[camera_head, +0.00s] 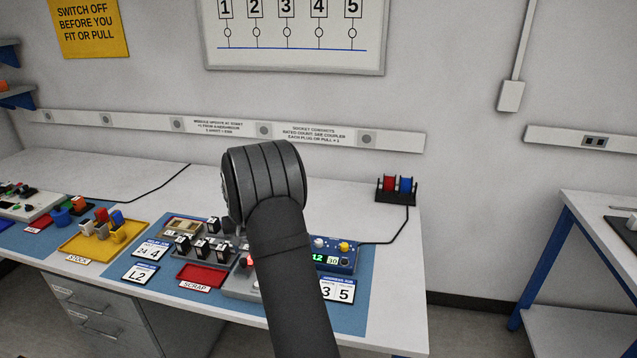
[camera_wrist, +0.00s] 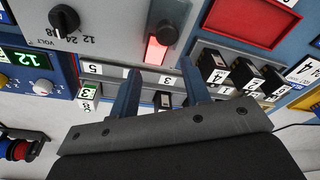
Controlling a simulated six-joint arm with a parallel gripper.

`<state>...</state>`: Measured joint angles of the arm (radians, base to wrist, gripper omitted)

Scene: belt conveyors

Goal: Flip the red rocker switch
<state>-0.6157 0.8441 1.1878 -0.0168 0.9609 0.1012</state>
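The red rocker switch (camera_wrist: 155,50) glows red on a grey panel in the wrist view. In the head view a small part of its red glow (camera_head: 248,262) shows beside my arm. My gripper (camera_wrist: 160,67) has its two dark fingers spread apart with nothing between them. In the wrist view the fingertips point toward the panel, one on each side of the switch's lower end. I cannot tell how far they are above it. My arm hides the gripper and most of the panel in the head view.
Black numbered modules (camera_wrist: 245,74) stand close to one finger. A red scrap tray (camera_head: 202,275), a yellow stock tray (camera_head: 84,243) and a blue unit (camera_head: 338,255) lie around.

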